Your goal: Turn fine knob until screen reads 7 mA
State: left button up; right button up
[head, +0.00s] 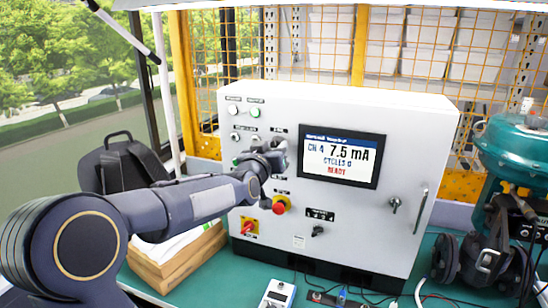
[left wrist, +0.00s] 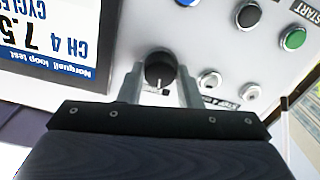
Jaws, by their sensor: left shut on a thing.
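The screen (head: 339,157) on the white cabinet reads CH 4, 7.5 mA, CYCLES 0, READY. Part of it shows upside down in the left wrist view (left wrist: 40,35). My left gripper (head: 274,155) is at the cabinet front, just left of the screen. In the left wrist view its two fingers stand on either side of a round black knob (left wrist: 159,71) with a white pointer line, and they are shut on it. In the head view the gripper hides this knob. I cannot read a label for it. My right gripper is in neither view.
The white cabinet (head: 400,130) carries a red mushroom button (head: 279,204), a red-and-yellow switch (head: 249,226), a black selector (head: 318,230) and a door handle (head: 420,211). A handheld meter (head: 277,294) lies in front.

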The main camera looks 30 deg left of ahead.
pick_arm(q)
jog(key=shift+n+b, duration=1.95)
jog(key=shift+n, duration=0.65)
jog(key=o, duration=1)
jog(key=shift+c, duration=0.2)
jog(key=shift+s, duration=0.1)
jog(key=v, duration=0.7)
jog(key=shift+s, duration=0.35)
